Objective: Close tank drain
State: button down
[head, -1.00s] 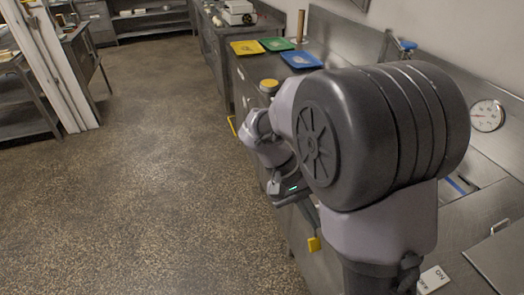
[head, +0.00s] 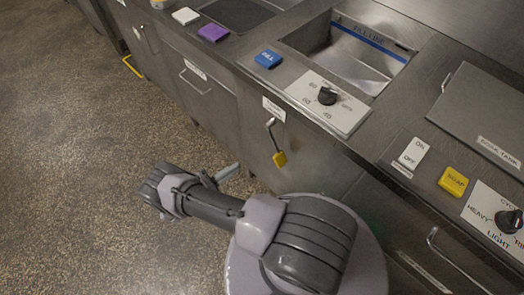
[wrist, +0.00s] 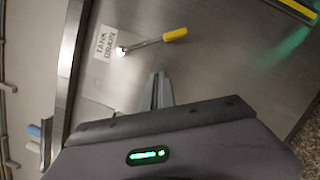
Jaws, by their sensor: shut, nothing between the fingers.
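The tank drain lever (head: 270,130) is a metal rod with a yellow grip (head: 279,159), on the cabinet front just under the counter edge. It hangs down from its pivot, tilted slightly right. A TANK DRAIN label (head: 273,108) is above it. The wrist view shows the lever (wrist: 145,45), its yellow grip (wrist: 175,34) and the label (wrist: 105,43) beyond my fingers. My gripper (head: 233,169) is shut and empty, left of and slightly below the yellow grip, apart from it. In the wrist view my fingertips (wrist: 158,76) are shut together.
On the counter above are a dial panel (head: 343,117), a blue block (head: 267,58) and a sink with a fill line (head: 348,60). ON/OFF switch (head: 413,154) and yellow SOAP block (head: 453,181) lie right. Cabinet handles (head: 195,82) protrude. Floor at left is clear.

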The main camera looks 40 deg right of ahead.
jog(key=s+d+r, duration=0.1)
jog(key=s+d, duration=0.1)
jog(key=d, duration=0.4)
jog(key=s+d+r, duration=0.2)
jog(key=d, duration=0.4)
jog(key=shift+r, duration=0.2)
jog(key=shift+s+d+p, duration=0.1)
jog(key=shift+s+p, duration=0.05)
jog(key=shift+p, duration=0.15)
